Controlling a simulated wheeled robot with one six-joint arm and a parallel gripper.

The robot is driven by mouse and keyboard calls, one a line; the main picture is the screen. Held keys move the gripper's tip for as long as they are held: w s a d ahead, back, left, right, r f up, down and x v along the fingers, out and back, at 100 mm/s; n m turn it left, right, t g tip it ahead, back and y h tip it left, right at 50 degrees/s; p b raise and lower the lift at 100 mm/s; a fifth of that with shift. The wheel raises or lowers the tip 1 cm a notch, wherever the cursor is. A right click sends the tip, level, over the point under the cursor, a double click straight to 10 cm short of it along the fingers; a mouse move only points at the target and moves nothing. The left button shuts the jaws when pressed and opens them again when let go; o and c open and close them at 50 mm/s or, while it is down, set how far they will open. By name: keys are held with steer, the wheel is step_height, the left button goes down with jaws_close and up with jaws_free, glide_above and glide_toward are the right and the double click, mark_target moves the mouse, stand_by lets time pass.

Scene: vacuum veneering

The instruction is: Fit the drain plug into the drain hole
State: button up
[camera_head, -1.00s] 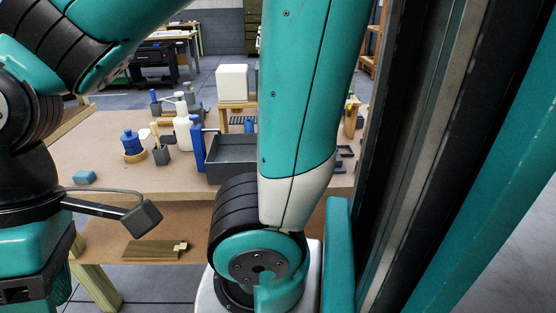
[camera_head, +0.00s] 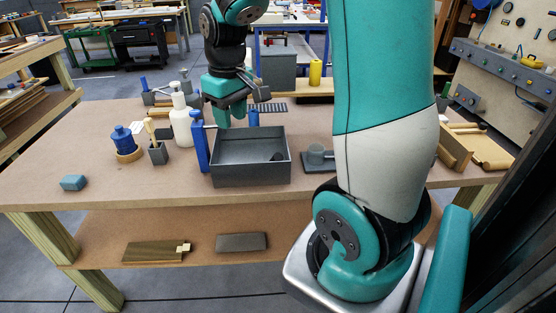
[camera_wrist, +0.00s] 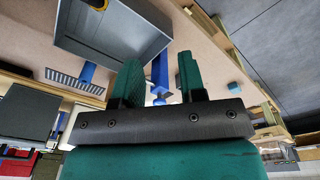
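A grey open tray (camera_head: 250,172) stands on the workbench. A dark round spot (camera_head: 277,156) shows inside it near the right end; I cannot tell whether it is the drain hole or a plug. A dark round thing with a yellowish part (camera_wrist: 97,4) shows in the tray in the wrist view. My gripper (camera_head: 231,118) is above the bench, behind the tray's back edge. In the wrist view my gripper (camera_wrist: 160,82) has its teal fingers apart with nothing held between them. I cannot pick out a loose drain plug for certain.
A blue clamp (camera_head: 199,145) stands at the tray's left, near a white bottle (camera_head: 181,127). A blue block (camera_head: 73,183) lies front left. The bench between block and tray is largely clear.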

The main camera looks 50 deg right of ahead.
steer(key=s+d+f+m+g+h, duration=0.1)
steer(key=d+f+m, duration=0.1)
steer(key=d, duration=0.9)
steer(key=p, duration=0.2)
glide_toward(274, 156)
steer(key=f, duration=0.1)
steer(key=d+f, duration=0.1)
steer(key=f, duration=0.3)
steer(key=shift+w+d+f, duration=0.2)
steer(key=shift+w+d, duration=0.15)
steer(key=shift+w, duration=0.05)
steer(key=shift+d+f+p, duration=0.15)
steer(key=shift+f+p, duration=0.3)
steer(key=shift+f, duration=1.05)
steer(key=shift+d+f+p, duration=0.15)
steer(key=shift+f+p, duration=0.3)
steer(key=shift+f, duration=1)
steer(key=shift+c, duration=0.3)
steer(key=c, duration=0.6)
